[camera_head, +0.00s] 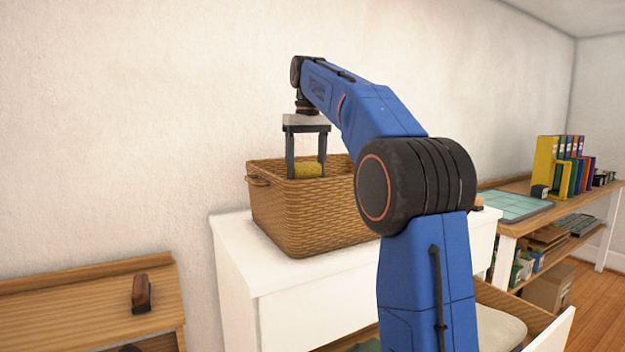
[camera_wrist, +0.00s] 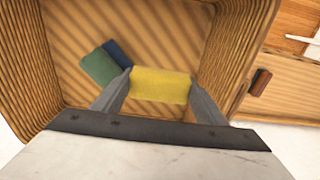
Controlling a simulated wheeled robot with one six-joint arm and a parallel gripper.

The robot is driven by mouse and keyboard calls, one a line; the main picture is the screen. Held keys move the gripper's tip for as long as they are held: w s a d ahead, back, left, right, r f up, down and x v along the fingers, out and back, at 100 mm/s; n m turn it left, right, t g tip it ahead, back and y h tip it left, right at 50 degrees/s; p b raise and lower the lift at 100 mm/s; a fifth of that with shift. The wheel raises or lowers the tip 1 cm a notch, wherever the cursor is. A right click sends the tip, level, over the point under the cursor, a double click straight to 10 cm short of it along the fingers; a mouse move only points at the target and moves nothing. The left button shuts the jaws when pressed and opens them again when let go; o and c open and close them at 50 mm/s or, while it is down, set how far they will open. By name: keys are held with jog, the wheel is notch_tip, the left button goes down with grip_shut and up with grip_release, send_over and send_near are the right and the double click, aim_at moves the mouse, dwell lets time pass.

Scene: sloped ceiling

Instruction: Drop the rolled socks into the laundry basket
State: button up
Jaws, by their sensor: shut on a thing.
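The yellow rolled socks (camera_head: 308,170) are between the fingers of my gripper (camera_head: 306,170), which is shut on them. They also show in the wrist view (camera_wrist: 160,84), held across between the two fingertips. The wicker laundry basket (camera_head: 300,215) stands on a white dresser. My gripper points down into the basket's opening, with the socks at about rim height or a little below in the head view. In the wrist view the basket's wall (camera_wrist: 240,60) surrounds the socks. A green and a blue roll (camera_wrist: 105,65) lie on the basket floor, left of the yellow socks. My arm hides the basket's right end.
The white dresser (camera_head: 285,285) has an open drawer at lower right. A wooden bench (camera_head: 90,300) with a dark brown object (camera_head: 141,293) is at left. A desk with a cutting mat (camera_head: 515,206) and upright folders (camera_head: 560,160) is at right. The wall is close behind the basket.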

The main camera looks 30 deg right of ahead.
aim_at(307, 162)
jog(key=shift+f, duration=4.35)
jog(key=shift+f, duration=0.6)
jog(key=o, duration=1.1)
jog(key=shift+c, duration=0.2)
jog(key=r, duration=1.2)
jog(key=shift+s+r, duration=0.4)
jog(key=shift+r, duration=0.25)
